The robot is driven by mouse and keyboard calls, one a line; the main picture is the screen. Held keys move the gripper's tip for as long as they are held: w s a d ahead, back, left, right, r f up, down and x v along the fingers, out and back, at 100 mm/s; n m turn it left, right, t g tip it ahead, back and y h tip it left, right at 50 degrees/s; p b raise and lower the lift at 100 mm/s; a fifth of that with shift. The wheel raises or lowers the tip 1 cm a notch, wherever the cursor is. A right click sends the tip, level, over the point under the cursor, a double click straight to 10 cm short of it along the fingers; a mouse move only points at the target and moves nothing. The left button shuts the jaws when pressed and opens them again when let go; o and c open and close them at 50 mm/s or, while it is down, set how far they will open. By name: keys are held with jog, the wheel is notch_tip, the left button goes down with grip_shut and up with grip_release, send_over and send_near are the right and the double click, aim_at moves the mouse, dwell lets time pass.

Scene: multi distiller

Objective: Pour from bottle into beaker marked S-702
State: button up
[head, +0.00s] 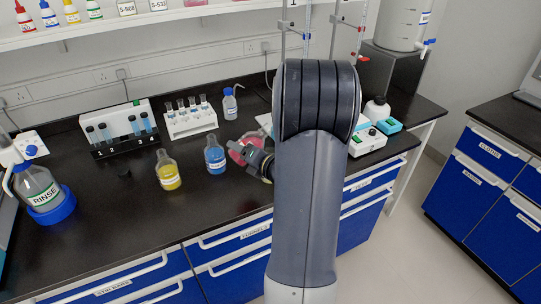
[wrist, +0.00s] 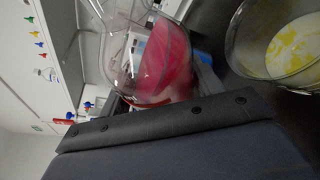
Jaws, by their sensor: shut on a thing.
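My gripper (head: 258,157) is shut on a glass bottle of pink-red liquid (wrist: 165,60), held over the bench beside my arm. The bottle (head: 237,152) is partly hidden by the gripper in the head view. Its label is not readable, and I cannot tell how far it is tilted. In the wrist view a round glass vessel (wrist: 236,45) with pale, yellowish contents is close to the right of the bottle, apart from it. No marking shows on it, and I see no readable S-702 label.
A yellow bottle (head: 168,172) and a blue bottle (head: 215,157) stand on the black bench, left of my gripper. Behind are a rack of vials (head: 190,120), a tube block (head: 122,130) and a blue-capped bottle (head: 230,104). A RINSE bottle (head: 38,188) stands far left. The front bench is clear.

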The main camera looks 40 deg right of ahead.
jog(key=shift+a+f, duration=0.1)
jog(key=shift+f, duration=0.05)
dwell(0.4)
jog(key=shift+w+a+f+m+t+y, duration=0.15)
jog(key=shift+a+m+t+y, duration=0.2)
jog(key=shift+m, duration=0.55)
dwell(1.5)
jog(key=shift+w+a+m+t, duration=0.1)
jog(key=shift+a+m+t, duration=0.2)
jog(key=shift+m, duration=0.4)
jog(key=shift+w+a+m+t, duration=0.1)
jog(key=shift+m+t, duration=0.25)
jog(key=shift+m, duration=0.35)
dwell(3.7)
